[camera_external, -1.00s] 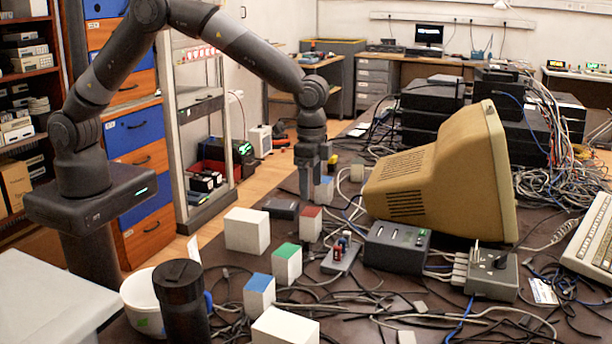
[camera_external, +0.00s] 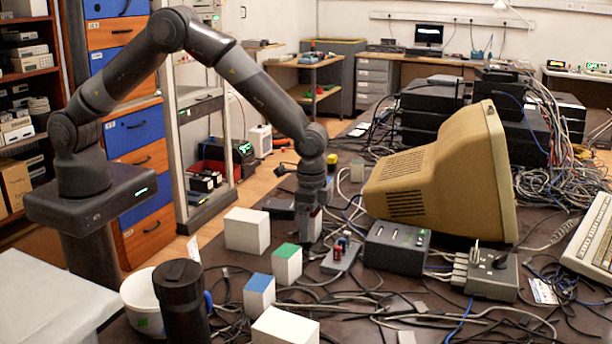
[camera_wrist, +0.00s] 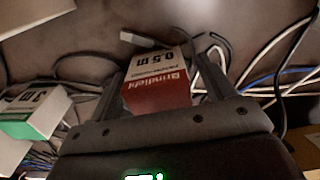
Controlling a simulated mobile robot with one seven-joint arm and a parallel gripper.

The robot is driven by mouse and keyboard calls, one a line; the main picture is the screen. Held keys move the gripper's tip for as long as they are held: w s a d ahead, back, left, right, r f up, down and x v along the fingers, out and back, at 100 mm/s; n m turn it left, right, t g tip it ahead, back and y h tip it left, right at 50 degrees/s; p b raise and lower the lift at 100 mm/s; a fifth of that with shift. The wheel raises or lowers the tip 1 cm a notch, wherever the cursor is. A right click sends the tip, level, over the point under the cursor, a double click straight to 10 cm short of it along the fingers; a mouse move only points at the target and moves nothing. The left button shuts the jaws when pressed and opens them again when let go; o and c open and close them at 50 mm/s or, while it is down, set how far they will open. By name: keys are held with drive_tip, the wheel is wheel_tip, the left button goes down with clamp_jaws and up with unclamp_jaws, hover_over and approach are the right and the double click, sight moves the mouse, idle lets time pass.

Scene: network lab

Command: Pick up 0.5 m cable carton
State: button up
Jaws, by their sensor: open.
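The 0.5 m cable carton (camera_wrist: 155,80) is a small white box with a red top, and its print reads "0.5 m" in the wrist view. In the external view the carton (camera_external: 311,229) stands on the dark table, its top partly covered by my gripper (camera_external: 312,208). In the wrist view my gripper (camera_wrist: 165,88) is open, with one finger on each side of the carton. I cannot tell whether either finger touches it.
A green-topped carton (camera_external: 287,264), a blue-topped carton (camera_external: 259,293) and a larger white box (camera_external: 247,231) stand nearby. A small block with connectors (camera_external: 341,257) and a dark box (camera_external: 397,248) are close on the right. Loose cables (camera_external: 350,300) cover much of the table.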

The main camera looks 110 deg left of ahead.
drive_tip(key=shift+c, duration=0.2)
drive_tip(key=shift+r, duration=0.1)
drive_tip(key=c, duration=1.1)
